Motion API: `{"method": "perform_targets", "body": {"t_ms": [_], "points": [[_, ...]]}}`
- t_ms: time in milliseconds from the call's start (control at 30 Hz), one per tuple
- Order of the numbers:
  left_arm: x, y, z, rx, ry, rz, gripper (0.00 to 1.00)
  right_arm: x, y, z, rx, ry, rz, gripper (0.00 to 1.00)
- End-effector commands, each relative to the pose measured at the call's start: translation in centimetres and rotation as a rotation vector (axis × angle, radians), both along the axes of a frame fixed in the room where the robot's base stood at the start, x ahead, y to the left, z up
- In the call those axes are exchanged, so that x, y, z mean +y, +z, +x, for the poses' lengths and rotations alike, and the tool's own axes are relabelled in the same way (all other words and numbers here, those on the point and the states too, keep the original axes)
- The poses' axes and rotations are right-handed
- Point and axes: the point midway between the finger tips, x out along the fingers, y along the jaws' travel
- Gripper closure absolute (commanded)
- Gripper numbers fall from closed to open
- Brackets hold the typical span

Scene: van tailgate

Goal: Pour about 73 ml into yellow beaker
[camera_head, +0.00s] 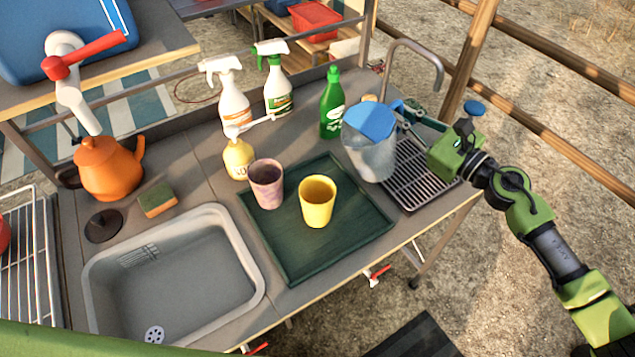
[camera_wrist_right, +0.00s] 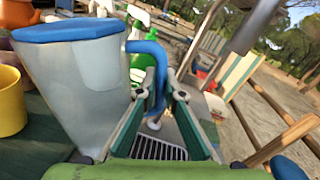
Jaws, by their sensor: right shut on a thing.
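The yellow beaker (camera_head: 317,203) stands upright on the dark green tray (camera_head: 290,268), and its rim shows at the left of the right wrist view (camera_wrist_right: 10,102). A purple mottled beaker (camera_head: 267,187) stands to its left on the tray. A translucent pitcher with a blue lid and blue handle (camera_head: 371,158) is upright right of the yellow beaker, and it fills the left of the right wrist view (camera_wrist_right: 75,85). My right gripper (camera_head: 418,118) is shut on the pitcher's handle (camera_wrist_right: 157,75). I cannot tell whether the pitcher's base touches the counter. My left gripper is not in view.
A ribbed drainer (camera_head: 420,178) and tap (camera_head: 412,50) are at the right. Spray bottles (camera_head: 232,100), a green bottle (camera_head: 332,105) and a yellow pump bottle (camera_head: 238,158) stand behind the tray. The sink (camera_head: 180,285), sponge (camera_head: 158,199) and orange kettle (camera_head: 108,168) are left.

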Motion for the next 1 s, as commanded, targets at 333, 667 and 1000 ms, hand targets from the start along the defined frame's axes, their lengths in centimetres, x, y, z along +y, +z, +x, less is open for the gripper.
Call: {"method": "perform_targets", "body": {"t_ms": [333, 667, 1000], "points": [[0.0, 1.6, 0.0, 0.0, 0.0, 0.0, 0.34, 1.8, 1.4, -1.7, -0.156, 0.0, -0.156, 1.0], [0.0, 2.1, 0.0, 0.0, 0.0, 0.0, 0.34, 2.9, 1.5, -2.7, -0.249, -0.003, -0.251, 1.0], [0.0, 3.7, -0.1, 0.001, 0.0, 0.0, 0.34, 3.7, 2.8, -3.5, -0.342, -0.003, -0.348, 1.0]]}}
